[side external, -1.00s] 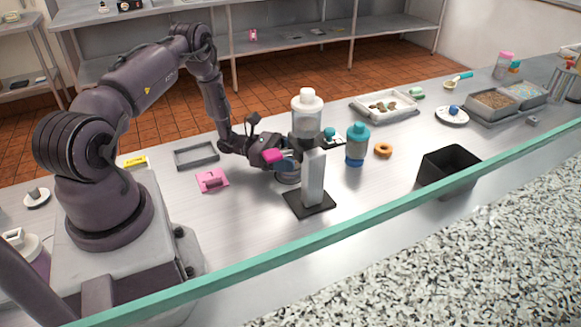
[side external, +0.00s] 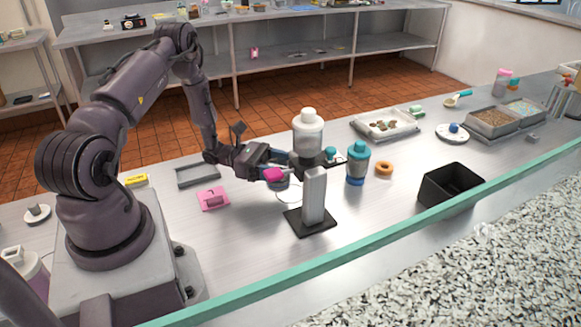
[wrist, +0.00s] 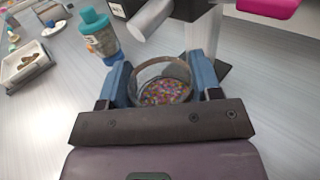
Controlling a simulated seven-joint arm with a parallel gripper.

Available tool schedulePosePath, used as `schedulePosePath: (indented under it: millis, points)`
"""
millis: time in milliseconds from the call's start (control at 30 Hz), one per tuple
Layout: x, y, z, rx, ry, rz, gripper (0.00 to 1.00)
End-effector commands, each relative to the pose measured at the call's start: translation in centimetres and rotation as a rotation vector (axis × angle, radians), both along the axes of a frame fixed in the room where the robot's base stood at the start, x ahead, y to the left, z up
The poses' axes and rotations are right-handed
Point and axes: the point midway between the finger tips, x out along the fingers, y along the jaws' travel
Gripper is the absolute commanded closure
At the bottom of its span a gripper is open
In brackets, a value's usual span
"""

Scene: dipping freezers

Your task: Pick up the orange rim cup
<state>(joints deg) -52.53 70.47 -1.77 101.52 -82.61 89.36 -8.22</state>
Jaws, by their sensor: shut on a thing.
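A clear cup (wrist: 163,72) with multicoloured sprinkles (wrist: 166,92) inside sits between my blue fingers in the wrist view. Its rim looks brownish there, and orange is hard to make out. My gripper (wrist: 164,84) is shut on the cup's sides. That block also shows at the wrist view's top right (wrist: 268,5).
A grey post on a black base (side external: 314,198) stands close in front. A teal-topped bottle (side external: 357,163), an orange ring (side external: 384,168) and a black bin (side external: 451,187) are to the right. A pink holder (side external: 213,199) and grey tray (side external: 198,175) lie left.

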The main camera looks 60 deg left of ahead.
Motion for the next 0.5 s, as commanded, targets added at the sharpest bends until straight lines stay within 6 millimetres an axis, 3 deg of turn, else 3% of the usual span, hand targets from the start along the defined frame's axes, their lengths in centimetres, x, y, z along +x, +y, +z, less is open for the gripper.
schedulePosePath:
  millis: [500]
  points:
    - [-15.9, 0.0, -0.1, -0.002, 0.005, 0.002, 0.70]
